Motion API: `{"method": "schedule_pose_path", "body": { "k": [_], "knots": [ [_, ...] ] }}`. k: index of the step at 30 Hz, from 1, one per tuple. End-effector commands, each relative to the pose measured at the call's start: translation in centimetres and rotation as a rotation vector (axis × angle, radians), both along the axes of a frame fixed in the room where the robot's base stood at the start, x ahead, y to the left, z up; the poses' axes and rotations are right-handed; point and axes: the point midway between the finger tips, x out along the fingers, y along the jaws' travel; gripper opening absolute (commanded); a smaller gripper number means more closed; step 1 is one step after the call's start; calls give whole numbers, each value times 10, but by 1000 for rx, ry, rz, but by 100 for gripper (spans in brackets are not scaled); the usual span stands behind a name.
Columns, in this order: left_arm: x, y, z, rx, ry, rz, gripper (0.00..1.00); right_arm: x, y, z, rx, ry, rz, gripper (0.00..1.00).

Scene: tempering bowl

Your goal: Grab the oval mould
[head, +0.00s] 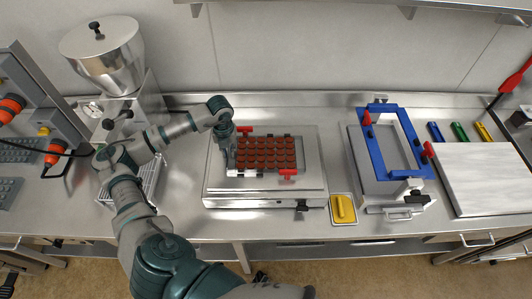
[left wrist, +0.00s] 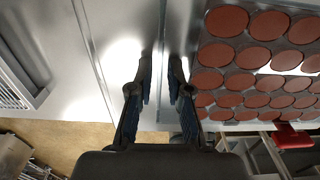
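The oval mould (head: 266,155) is a tray with rows of brown ovals, lying flat on a metal platform (head: 222,191). It fills the upper right of the left wrist view (left wrist: 258,83). My left gripper (head: 229,165) points down at the mould's left edge. In the left wrist view, its two dark fingers (left wrist: 161,78) stand apart with a gap, and no held object shows between them. The right finger is close to the mould's left side; I cannot tell if it touches. My right gripper is not in view.
Red clamps (head: 288,175) sit at the mould's front right and back left (head: 244,130). A yellow tray (head: 343,209) is to the right. A blue frame (head: 413,142) stands further right, beside a white board (head: 487,178). A steel hopper machine (head: 107,58) stands at left.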

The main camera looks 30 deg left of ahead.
Motion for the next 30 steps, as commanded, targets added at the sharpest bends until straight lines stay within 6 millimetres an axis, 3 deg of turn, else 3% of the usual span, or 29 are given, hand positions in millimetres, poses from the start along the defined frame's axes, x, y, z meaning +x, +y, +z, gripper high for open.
{"method": "schedule_pose_path", "body": {
  "k": [2,5,20,23,30],
  "knots": [
    [0,0,0,0,0,0,18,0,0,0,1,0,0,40],
    [0,0,0,-1,1,0,0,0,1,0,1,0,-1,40],
    [0,-1,5,0,-2,0,0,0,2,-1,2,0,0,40],
    [1,-1,17,-1,-5,0,0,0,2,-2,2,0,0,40],
    [1,-2,66,-1,-6,-1,0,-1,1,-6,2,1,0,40]
  ]
}}
